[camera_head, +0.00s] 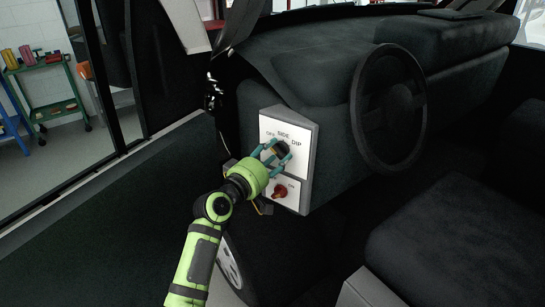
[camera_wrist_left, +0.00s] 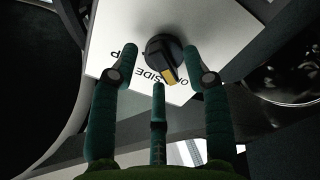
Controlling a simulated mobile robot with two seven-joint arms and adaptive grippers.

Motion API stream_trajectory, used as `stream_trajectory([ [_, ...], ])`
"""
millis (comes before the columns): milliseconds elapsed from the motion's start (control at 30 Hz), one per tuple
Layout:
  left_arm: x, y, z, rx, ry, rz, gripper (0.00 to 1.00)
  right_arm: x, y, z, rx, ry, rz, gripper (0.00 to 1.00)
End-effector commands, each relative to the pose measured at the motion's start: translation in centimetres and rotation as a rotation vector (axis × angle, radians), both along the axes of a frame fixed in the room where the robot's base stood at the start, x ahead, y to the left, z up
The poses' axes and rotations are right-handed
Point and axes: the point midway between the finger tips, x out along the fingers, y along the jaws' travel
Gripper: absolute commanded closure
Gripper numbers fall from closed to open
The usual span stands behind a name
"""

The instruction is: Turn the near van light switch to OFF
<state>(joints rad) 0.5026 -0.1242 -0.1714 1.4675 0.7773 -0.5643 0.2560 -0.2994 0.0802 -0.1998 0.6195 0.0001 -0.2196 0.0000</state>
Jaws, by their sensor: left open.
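The light switch is a round black knob (camera_head: 281,149) on a white panel (camera_head: 298,125) marked OFF, SIDE and DIP. In the left wrist view the knob (camera_wrist_left: 160,48) has a yellow pointer mark, which lies between the SIDE and OFF lettering. The panel also shows there (camera_wrist_left: 215,30). My left gripper (camera_head: 277,154) is at the panel, with its teal fingers open around the knob. In the left wrist view my left gripper (camera_wrist_left: 158,64) has two fingers on either side of the knob and one below. I cannot tell whether they touch it. My right gripper is not in view.
A red switch (camera_head: 280,191) with an ON label sits on the lower panel, just below my left gripper. A black steering wheel (camera_head: 355,110) and the dashboard (camera_head: 310,75) are to the right. A seat (camera_head: 465,235) is at the lower right. Dark floor (camera_head: 110,240) lies open at left.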

Motion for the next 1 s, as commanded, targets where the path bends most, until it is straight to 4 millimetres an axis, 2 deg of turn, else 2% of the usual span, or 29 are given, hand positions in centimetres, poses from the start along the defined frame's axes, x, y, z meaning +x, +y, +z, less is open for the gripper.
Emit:
stream_trajectory([
  [133,-0.5,0.5,-0.1,0.001,0.0,0.001,0.52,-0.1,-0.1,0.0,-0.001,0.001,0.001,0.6],
  [267,-1.9,1.4,0.0,0.001,-0.001,0.002,0.52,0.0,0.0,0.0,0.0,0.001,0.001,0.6],
  [700,-8.7,5.9,-0.1,0.001,0.001,0.001,0.52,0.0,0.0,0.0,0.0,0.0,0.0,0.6],
  [1000,-10.0,6.7,0.0,0.001,0.001,0.0,0.52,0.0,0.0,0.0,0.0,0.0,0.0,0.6],
])
